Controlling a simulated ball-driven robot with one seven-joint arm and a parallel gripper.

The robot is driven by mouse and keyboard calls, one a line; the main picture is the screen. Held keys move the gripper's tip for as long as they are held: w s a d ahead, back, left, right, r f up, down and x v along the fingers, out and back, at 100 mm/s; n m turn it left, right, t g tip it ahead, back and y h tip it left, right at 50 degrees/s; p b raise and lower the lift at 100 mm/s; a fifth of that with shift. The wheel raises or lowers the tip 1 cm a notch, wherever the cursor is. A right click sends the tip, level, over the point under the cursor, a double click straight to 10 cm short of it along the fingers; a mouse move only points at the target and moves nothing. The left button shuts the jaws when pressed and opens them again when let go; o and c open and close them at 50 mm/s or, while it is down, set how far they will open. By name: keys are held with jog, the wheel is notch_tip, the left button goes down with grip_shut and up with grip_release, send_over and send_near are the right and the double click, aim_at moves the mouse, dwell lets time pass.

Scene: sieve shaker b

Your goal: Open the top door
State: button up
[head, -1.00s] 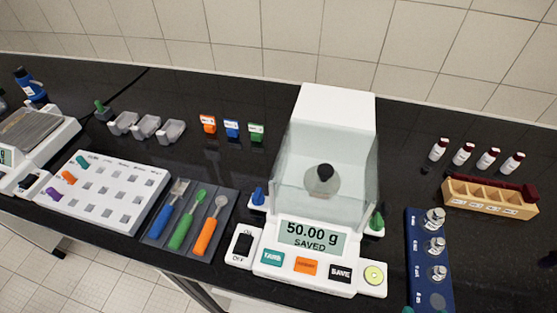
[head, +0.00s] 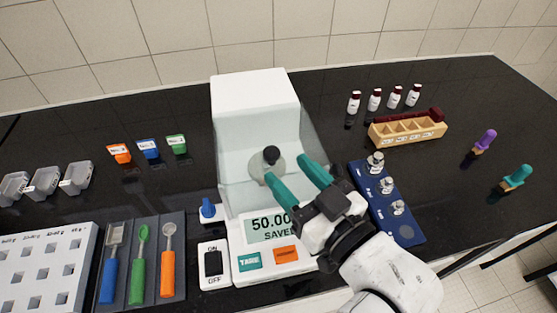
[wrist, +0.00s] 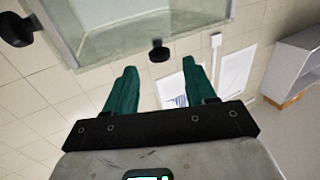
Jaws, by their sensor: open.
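The balance (head: 257,105) has a clear draft shield under a white top, and its display reads 50.00. I cannot make out a top door or its handle in the head view. In the wrist view, my gripper (wrist: 159,70) points at the glass shield (wrist: 110,30). A black knob (wrist: 158,51) shows just beyond the fingertips, between them; another black knob (wrist: 15,29) is at upper left.
A blue weight block (head: 387,190) stands close to the right of the balance, partly behind my arm. A wooden rack (head: 408,131) and several vials are beyond it. A tool tray (head: 184,262) lies to the left.

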aim_at(276, 158)
jog(key=shift+p+x, duration=0.35)
jog(key=shift+x, duration=1.7)
jog(key=shift+d, duration=0.1)
grip_shut()
